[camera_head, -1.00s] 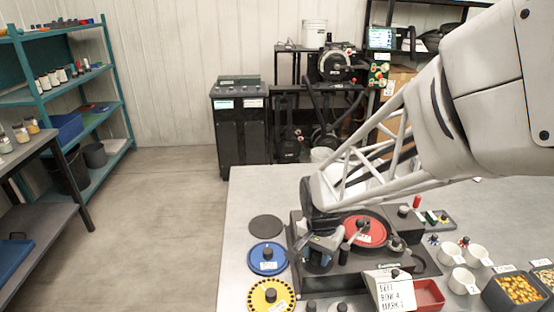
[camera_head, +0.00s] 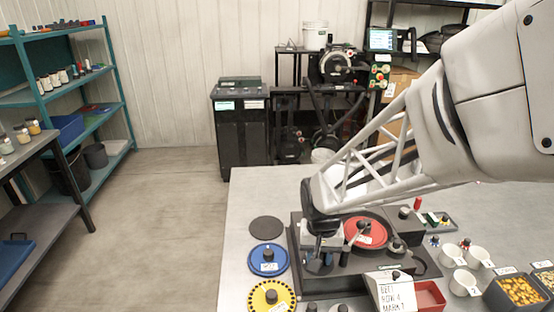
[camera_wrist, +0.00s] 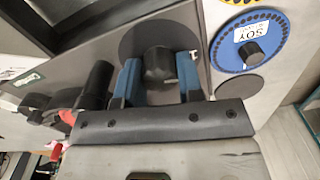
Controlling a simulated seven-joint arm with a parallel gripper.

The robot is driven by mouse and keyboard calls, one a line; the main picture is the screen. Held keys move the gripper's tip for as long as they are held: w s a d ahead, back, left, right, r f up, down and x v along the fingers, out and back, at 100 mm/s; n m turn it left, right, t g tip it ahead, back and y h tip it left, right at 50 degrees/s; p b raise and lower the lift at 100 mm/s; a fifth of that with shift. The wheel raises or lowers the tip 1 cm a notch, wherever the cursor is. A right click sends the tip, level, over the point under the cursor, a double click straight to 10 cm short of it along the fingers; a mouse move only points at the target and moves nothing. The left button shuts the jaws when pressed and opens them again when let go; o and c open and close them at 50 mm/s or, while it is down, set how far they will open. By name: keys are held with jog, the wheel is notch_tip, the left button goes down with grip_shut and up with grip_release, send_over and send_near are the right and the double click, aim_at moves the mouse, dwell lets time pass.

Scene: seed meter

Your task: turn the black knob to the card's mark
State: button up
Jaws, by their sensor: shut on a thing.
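The black knob (camera_wrist: 158,66) stands on a dark round dial on the grey meter body (camera_wrist: 215,14) in the wrist view. My gripper (camera_wrist: 160,80) has its two blue fingers on either side of the knob and is shut on it. In the head view my gripper (camera_head: 319,262) points down at the left part of the meter; the knob there is hidden by the gripper. The white card (camera_head: 396,293) stands in front of the meter with handwritten lines, the last seeming to read "MARK" and a number too small to be sure of.
Blue (camera_head: 268,260) and yellow (camera_head: 270,297) plates lie to the left. A red tray (camera_head: 430,296), white cups (camera_head: 464,282) and seed bins stand to the right.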

jog(key=o, duration=0.9)
jog(key=shift+r, duration=3.9)
jog(key=shift+s+d+r+n+t, duration=0.45)
jog(key=shift+s+r, duration=0.85)
jog(key=shift+s, duration=1.3)
jog(key=shift+s+d+r+n+t, duration=0.15)
jog(key=shift+s+d+r+t, duration=0.25)
jog(key=shift+s+d+r, duration=1.45)
jog(key=shift+s+a+r+n+t, duration=0.4)
jog(key=shift+s+r, duration=0.3)
jog(key=shift+s, duration=2.65)
jog(key=shift+d, duration=0.1)
